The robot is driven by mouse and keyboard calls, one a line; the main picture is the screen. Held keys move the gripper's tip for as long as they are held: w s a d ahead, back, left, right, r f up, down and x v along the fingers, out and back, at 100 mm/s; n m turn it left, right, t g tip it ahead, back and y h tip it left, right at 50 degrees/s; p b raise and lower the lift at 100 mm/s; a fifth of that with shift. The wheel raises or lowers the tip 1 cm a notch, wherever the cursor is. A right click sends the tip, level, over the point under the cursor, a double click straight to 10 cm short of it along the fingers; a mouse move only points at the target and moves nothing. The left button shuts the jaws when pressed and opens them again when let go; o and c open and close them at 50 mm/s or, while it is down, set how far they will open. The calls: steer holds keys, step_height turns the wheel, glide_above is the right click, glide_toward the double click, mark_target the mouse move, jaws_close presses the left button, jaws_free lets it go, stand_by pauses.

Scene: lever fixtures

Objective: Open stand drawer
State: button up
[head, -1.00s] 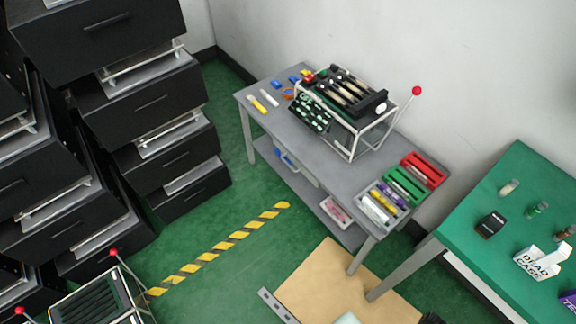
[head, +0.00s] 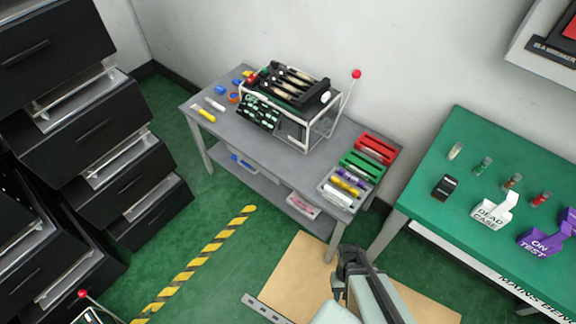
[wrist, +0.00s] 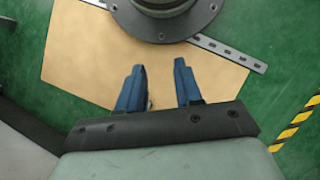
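My gripper (head: 352,256) is in front of the grey workbench (head: 205,125), low over the tan floor board, and touches nothing. In the wrist view its two blue fingers (wrist: 160,82) are apart with nothing between them. No part is labelled as the stand drawer. Stacks of black drawers (head: 88,135) with slim handles stand at the left, several of them pulled out in part. The grey workbench has an open lower shelf (head: 265,187); I cannot tell whether a drawer sits under its top.
A green bench (head: 425,190) with small items is at the right. Green floor with a striped line (head: 205,262) lies clear between.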

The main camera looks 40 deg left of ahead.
steer(key=s+a+n+t, duration=0.4)
steer(key=a+n+t, duration=0.15)
steer(key=a, duration=1.55)
steer(key=s+a+n+t, duration=0.3)
steer(key=a+n+t, duration=0.25)
steer(key=a, duration=1.65)
steer(key=w+a+r+t+y, duration=0.2)
steer(key=w+a+r+t, duration=0.25)
steer(key=a, duration=0.35)
steer(key=w+a+r+t+y, duration=0.1)
steer(key=w+a+r+t, duration=0.25)
steer(key=a+r, duration=0.35)
steer(key=x, duration=1.3)
steer(key=shift+w+a+f+m+t, duration=0.2)
steer(key=shift+a+m+t, duration=0.2)
steer(key=shift+a, duration=0.05)
jaws_close()
